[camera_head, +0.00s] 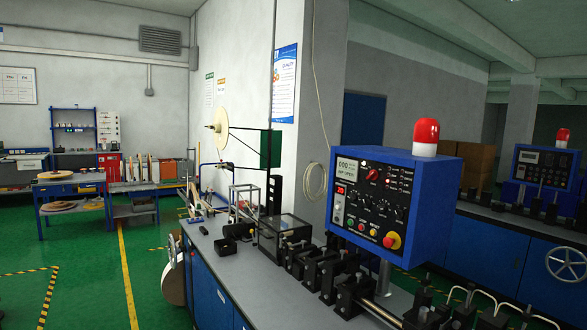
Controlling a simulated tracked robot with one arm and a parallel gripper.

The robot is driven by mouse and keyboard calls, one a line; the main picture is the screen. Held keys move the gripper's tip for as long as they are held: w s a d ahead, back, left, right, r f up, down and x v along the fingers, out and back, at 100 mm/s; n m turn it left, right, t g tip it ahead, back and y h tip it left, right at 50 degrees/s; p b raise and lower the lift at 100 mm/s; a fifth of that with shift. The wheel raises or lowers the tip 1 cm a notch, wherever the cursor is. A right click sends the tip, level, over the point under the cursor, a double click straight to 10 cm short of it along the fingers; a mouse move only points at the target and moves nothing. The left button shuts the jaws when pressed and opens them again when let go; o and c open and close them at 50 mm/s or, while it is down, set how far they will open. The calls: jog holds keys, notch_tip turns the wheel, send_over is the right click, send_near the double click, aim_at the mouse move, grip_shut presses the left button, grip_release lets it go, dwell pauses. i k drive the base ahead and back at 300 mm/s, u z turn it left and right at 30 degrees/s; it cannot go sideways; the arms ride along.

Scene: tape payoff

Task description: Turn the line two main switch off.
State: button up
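A blue control box (394,205) with a dark panel face stands on a post above the near bench, with a red beacon (426,131) on top. Its face has a small display, a red knob (373,174) near the top, several dark knobs, small coloured buttons along the bottom and a red mushroom button on a yellow base (391,240). A second blue control box (542,170) stands farther back at the right. I cannot read which box belongs to line two, or tell which control is its main switch. My gripper is not in view.
The near bench (222,262) carries a row of black machine parts (330,270) and a clear-lidded dark box (284,238). A wall corner (300,110) rises behind it. Green floor with yellow lines (126,275) lies open at left. A handwheel (566,262) shows at right.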

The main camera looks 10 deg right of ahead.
aim_at(373, 175)
jog(key=u, duration=0.5)
jog(key=i, duration=1.3)
jog(key=z, duration=0.35)
jog(key=i, duration=1.55)
jog(key=z, duration=0.8)
